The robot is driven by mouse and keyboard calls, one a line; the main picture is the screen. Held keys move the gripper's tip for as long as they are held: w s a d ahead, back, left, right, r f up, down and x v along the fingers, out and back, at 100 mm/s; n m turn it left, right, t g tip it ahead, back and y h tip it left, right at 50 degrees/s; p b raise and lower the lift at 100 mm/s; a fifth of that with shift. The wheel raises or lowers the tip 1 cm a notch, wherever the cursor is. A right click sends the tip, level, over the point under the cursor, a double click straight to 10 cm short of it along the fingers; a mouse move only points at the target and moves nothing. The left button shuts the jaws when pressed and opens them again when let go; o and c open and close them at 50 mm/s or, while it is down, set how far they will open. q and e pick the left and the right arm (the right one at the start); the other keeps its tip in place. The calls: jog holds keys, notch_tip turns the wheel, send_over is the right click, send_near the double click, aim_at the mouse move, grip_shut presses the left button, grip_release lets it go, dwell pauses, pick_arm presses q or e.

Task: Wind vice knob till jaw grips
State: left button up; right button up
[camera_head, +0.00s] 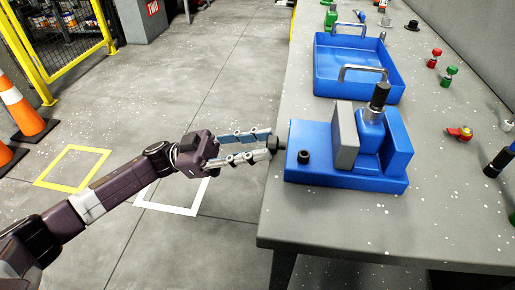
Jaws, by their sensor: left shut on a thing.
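A blue vice (330,175) sits on the grey workbench near its left edge. A grey jaw plate (345,134) stands upright on it, and a blue block with a black-capped cylinder (379,97) is to the right of the plate. The dark vice knob (281,143) sticks out from the left side of the vice. My left gripper (272,143) reaches in from the left, level with the knob, with its fingertips shut on it. The fingers partly hide the knob. My right gripper is not in view.
The workbench (350,236) is clear in front of the vice. A blue tray (330,80) with metal handles is behind it. Red and green knobs (449,77) and other small parts lie to the right. Traffic cones (20,112) stand on the floor at left.

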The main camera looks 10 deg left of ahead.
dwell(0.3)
pick_arm(q)
jog(key=o, duration=0.9)
jog(key=v, duration=1.2)
jog(key=shift+w, duration=0.15)
